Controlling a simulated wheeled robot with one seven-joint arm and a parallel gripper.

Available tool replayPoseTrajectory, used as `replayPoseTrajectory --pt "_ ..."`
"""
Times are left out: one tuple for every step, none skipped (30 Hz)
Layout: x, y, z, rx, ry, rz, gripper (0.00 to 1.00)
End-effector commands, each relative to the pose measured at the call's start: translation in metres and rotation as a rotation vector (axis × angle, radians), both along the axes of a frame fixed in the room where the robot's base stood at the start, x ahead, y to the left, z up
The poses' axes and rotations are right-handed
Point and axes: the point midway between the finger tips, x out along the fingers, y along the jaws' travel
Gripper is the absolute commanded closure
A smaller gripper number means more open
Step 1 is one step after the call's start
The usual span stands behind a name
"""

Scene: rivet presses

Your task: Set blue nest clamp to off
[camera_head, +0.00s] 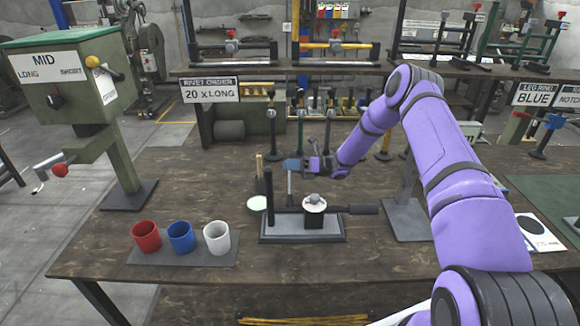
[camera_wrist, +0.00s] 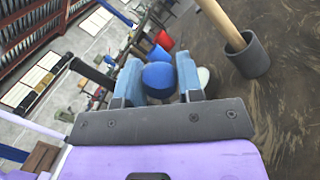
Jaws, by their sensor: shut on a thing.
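A dark fixture with a grey base (camera_head: 300,230) stands on the middle of the bench. It has a black post at left, an upright pale rod (camera_head: 290,187) and a pale round piece (camera_head: 315,205) with a small knob on top. My gripper (camera_head: 294,164) is at the top of the rod. In the wrist view, a round blue knob (camera_wrist: 158,80) sits between the two blue-grey fingers of my gripper (camera_wrist: 159,88), which are shut on it. The knob is mostly hidden by the fingers in the head view. The lower rod is hidden in the wrist view.
Red (camera_head: 146,236), blue (camera_head: 181,237) and white (camera_head: 217,237) cups stand at the bench's front left. A wooden stick stands in a grey cup (camera_wrist: 251,57) close by. A black handle (camera_head: 362,209) extends right from the fixture. A green "MID" box (camera_head: 65,85) stands left.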

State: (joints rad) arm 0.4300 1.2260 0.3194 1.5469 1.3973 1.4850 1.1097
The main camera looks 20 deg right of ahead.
Motion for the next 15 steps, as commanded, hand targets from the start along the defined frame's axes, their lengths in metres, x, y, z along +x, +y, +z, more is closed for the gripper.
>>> replayPoseTrajectory --pt "0.003 -0.002 -0.003 0.009 0.029 -0.002 1.00" --pt "0.004 -0.002 -0.004 0.016 0.046 -0.002 1.00" --pt "0.005 -0.003 -0.006 0.022 0.069 -0.002 1.00" --pt "0.006 -0.003 -0.008 0.023 0.073 -0.002 1.00" --pt "0.007 -0.003 -0.009 0.022 0.070 -0.002 1.00" --pt "0.008 -0.004 -0.010 0.021 0.069 -0.002 1.00" --pt "0.009 -0.004 -0.011 0.021 0.068 -0.002 1.00" --pt "0.009 -0.004 -0.012 0.021 0.068 -0.002 1.00" --pt "0.010 -0.004 -0.013 0.020 0.068 -0.001 1.00" --pt "0.010 -0.004 -0.014 0.020 0.068 -0.001 1.00" --pt "0.010 -0.004 -0.015 0.020 0.068 -0.001 1.00" --pt "0.011 -0.005 -0.016 0.020 0.068 -0.001 1.00" --pt "0.011 -0.005 -0.016 0.020 0.067 -0.001 1.00" --pt "0.011 -0.005 -0.017 0.020 0.067 -0.001 1.00" --pt "0.011 -0.005 -0.017 0.020 0.067 -0.001 1.00"
